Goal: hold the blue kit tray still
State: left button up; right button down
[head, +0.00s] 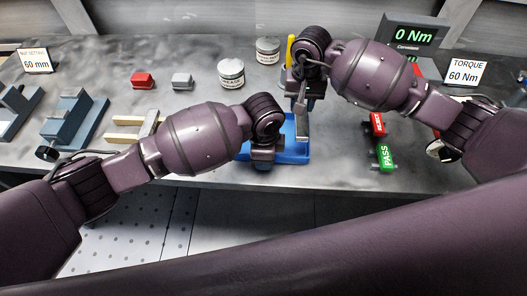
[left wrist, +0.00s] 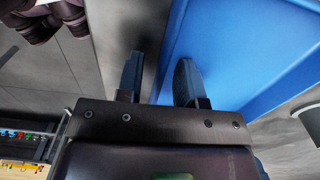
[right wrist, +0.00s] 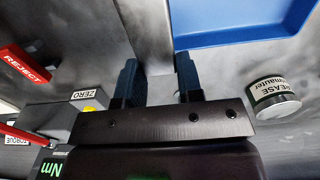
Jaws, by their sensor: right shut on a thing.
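The blue kit tray (head: 292,152) lies on the bench near its front edge, partly hidden behind my arms. My left gripper (head: 263,163) is at the tray's front left. In the left wrist view its fingers (left wrist: 158,82) are apart, one over the blue tray (left wrist: 250,45) and one outside its edge; I see no clear contact. My right gripper (head: 305,98) is above the tray's back part, shut on a grey metal bar (head: 301,122). The bar (right wrist: 151,35) also shows between its fingers (right wrist: 157,80) in the right wrist view; its far end is out of frame.
A red REJECT block (head: 377,124) and a green PASS block (head: 385,157) are right of the tray. Grease tins (head: 232,74) and (head: 267,50) stand behind. Blue-grey fixtures (head: 75,118) are at left. A torque display (head: 412,36) stands at the back right.

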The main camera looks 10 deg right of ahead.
pick_arm(q)
grip_shut()
dwell(0.7)
pick_arm(e)
jog(key=shift+f, duration=0.1)
